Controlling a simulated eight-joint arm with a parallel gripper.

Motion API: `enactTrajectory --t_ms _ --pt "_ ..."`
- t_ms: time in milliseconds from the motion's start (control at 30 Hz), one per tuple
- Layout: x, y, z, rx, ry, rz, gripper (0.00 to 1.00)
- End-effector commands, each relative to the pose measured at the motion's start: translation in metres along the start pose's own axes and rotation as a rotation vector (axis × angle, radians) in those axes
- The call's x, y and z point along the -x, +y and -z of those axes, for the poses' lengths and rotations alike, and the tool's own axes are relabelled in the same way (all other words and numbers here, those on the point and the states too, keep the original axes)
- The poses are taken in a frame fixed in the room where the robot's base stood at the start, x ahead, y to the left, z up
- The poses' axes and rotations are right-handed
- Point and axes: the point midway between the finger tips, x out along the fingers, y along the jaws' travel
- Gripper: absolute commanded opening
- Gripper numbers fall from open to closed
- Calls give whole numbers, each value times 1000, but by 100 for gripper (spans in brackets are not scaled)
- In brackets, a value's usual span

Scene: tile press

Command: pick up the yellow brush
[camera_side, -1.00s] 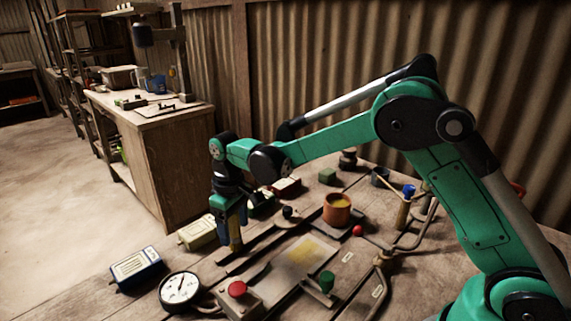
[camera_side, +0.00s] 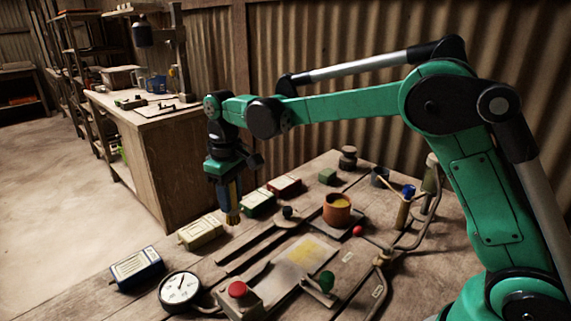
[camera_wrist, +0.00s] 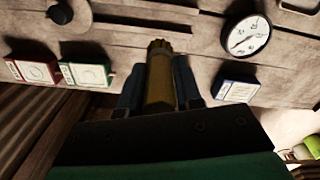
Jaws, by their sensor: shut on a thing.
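The yellow brush (camera_wrist: 159,85) is upright between the fingers of my gripper (camera_wrist: 159,92) in the wrist view, its bristle end pointing away from the palm. In the side view my gripper (camera_side: 229,192) points down and is shut on the brush (camera_side: 232,215). The brush's lower end hangs in the air over the left part of the bench. Its upper part is hidden by the fingers.
Below are a cream box (camera_side: 200,233), a green box (camera_side: 258,203), a blue box (camera_side: 137,268) and a gauge (camera_side: 180,288). An orange pot (camera_side: 337,210), a red button (camera_side: 237,289) and a lever with a green knob (camera_side: 327,280) stand further right.

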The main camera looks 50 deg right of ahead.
Motion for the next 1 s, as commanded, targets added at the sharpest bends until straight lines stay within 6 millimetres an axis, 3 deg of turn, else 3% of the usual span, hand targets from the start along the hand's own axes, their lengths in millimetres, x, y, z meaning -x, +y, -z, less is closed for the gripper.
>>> enactTrajectory --t_ms 33,200,400,667,1000 --pt "17 0 0 0 0 0 0" --pt "65 0 0 0 0 0 0" --pt "106 0 0 0 0 0 0" --pt "128 0 0 0 0 0 0" --pt "132 0 0 0 0 0 0"
